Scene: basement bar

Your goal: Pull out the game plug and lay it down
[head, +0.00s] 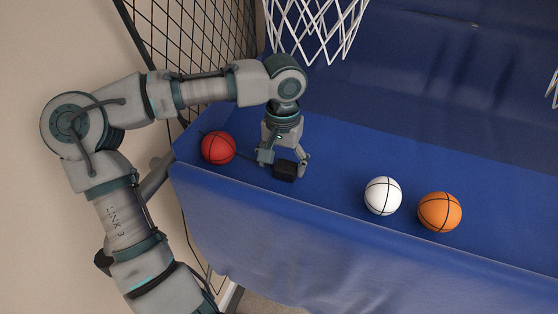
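A small black block (285,171), which looks like the game plug, is at the front edge of the blue game bed, near its left end. A thin dark line like a cord runs from near it to the left, behind the red ball. My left gripper (284,165) points down right over the block, with one finger on each side of it. The fingers are spread wider than the block, and I see no clear grip on it. The gripper hides part of the block's top and surroundings. No socket can be made out. My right gripper is not in view.
A red ball (218,148) lies just left of the gripper. A white ball (382,196) and an orange ball (440,212) lie to the right on the blue bed (335,165). A white net (314,25) hangs behind my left arm; black netting (200,35) stands at the left.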

